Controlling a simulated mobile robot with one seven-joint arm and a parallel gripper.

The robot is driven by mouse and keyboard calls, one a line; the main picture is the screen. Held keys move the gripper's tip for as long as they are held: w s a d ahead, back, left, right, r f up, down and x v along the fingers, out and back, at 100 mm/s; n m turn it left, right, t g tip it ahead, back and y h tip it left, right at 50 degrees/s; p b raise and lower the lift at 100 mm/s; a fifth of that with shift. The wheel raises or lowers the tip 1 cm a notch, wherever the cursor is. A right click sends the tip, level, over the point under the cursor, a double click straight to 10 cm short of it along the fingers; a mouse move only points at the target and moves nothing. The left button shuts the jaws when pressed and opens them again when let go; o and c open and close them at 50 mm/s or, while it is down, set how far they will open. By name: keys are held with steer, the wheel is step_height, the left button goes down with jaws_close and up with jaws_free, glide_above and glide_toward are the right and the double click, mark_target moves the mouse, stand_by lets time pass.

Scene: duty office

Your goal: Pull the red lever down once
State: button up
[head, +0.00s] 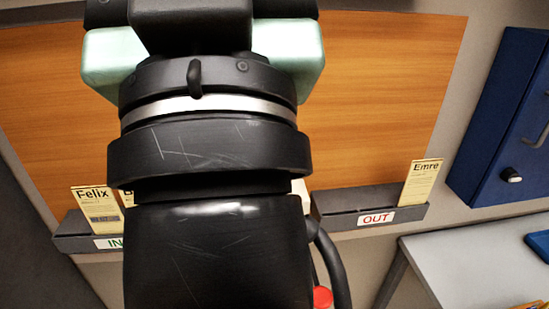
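A small round red part (322,297) shows at the bottom edge, just right of my arm. It may be the knob of the red lever, but most of what it belongs to is hidden behind my arm or cut off. My gripper (200,22) is at the top centre, seen from behind, and is cut off by the top edge. Its fingertips do not show, so I cannot tell whether it is open or holds anything. It appears well above the red part in the picture.
An orange wooden board (385,90) covers the wall. A dark IN rack (75,240) holds a Felix card (95,205); an OUT rack (340,198) holds an Emre card (420,182). A blue cabinet (500,110) hangs right, above a grey table (470,262).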

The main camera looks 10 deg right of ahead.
jaws_close()
stand_by(1.4)
